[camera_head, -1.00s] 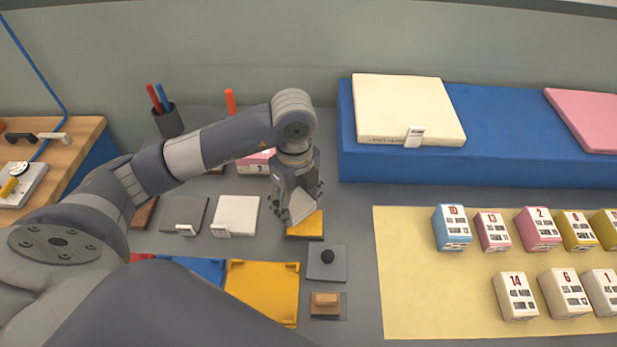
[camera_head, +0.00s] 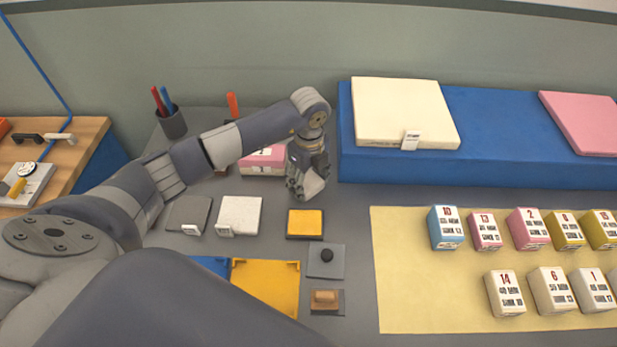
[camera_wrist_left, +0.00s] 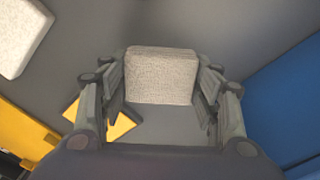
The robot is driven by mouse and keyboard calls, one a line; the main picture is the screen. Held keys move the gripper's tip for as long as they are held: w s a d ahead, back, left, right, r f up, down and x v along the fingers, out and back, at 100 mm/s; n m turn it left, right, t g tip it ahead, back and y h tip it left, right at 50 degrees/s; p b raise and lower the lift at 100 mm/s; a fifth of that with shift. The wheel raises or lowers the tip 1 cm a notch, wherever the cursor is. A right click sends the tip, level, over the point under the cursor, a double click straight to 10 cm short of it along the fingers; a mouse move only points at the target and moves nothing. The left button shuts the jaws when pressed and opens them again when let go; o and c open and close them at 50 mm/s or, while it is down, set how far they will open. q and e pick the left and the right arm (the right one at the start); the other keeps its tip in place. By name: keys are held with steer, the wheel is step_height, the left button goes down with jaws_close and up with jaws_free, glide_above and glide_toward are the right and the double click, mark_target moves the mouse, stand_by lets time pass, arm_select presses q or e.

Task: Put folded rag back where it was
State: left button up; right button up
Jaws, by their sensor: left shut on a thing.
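The folded rag (camera_wrist_left: 162,76) is a light grey, woven-looking block. In the left wrist view it sits between the two fingers of my left gripper (camera_wrist_left: 160,95), which is shut on it. In the head view my left gripper (camera_head: 308,190) points down over the grey table, just behind a yellow pad (camera_head: 305,222) with a dark edge. The rag (camera_head: 313,184) shows there as a pale patch at the fingertips, partly hidden by the fingers. I cannot tell whether it touches the table. My right gripper is not in view.
The blue platform (camera_head: 490,165) with a cream mattress (camera_head: 405,110) stands close to the gripper's right. A pink box (camera_head: 263,160) is to its left. A white pad (camera_head: 239,215) and a grey pad (camera_head: 188,214) lie at left. Labelled boxes stand on a yellow mat (camera_head: 415,290).

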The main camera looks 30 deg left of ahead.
mark_target(309, 182)
arm_select(q)
steer(key=shift+f, duration=0.1)
steer(key=shift+f, duration=0.15)
steer(key=o, duration=0.9)
steer(key=shift+o, duration=0.2)
steer(key=shift+r, duration=0.35)
step_height(309, 182, up, 12)
steer(key=b, duration=0.3)
